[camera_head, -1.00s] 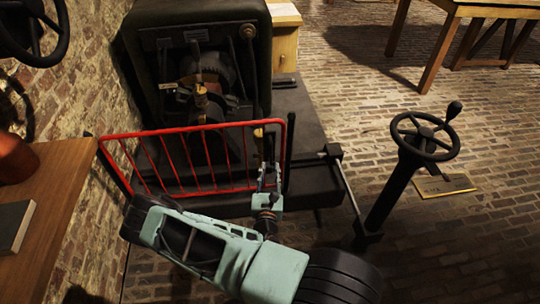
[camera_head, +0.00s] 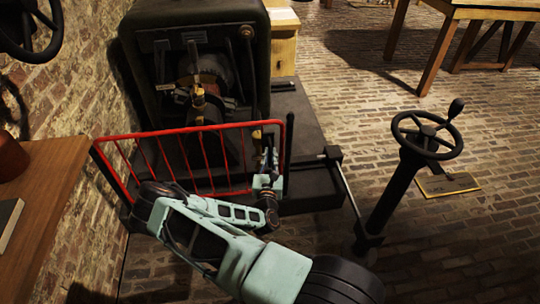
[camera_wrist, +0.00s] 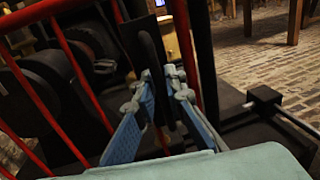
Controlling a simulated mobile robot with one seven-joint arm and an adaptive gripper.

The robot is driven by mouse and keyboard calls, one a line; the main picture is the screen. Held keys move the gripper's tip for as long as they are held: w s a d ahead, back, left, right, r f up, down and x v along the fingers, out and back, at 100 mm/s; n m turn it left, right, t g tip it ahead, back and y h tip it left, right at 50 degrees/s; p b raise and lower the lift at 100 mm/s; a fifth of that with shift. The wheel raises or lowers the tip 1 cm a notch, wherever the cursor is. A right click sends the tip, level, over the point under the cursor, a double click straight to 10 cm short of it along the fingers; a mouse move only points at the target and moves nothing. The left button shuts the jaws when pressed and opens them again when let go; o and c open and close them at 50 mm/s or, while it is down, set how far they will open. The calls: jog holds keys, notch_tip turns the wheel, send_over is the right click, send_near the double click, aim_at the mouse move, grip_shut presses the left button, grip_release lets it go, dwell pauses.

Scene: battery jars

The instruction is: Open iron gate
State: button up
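The iron gate (camera_head: 208,160) is a red barred frame in front of the dark machine. Its left end is near the brick wall. Its right end stands close beside a thin black post (camera_head: 289,130), with a slight offset from it. My gripper (camera_head: 268,160) is at the gate's right end. In the wrist view, the fingers of my gripper (camera_wrist: 160,78) stand on both sides of a dark upright handle (camera_wrist: 147,45) and appear closed on it. The exact contact is hard to see. Red gate bars (camera_wrist: 75,75) show left of the fingers.
The large dark machine (camera_head: 140,65) stands behind the gate. A handwheel on a black column (camera_head: 390,190) stands at right, joined by a thin rod (camera_head: 347,190). A wooden bench (camera_head: 45,190) is at left by the brick wall. The brick floor at right is mostly clear.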

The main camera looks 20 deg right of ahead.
grip_shut()
jog(key=shift+s, duration=0.1)
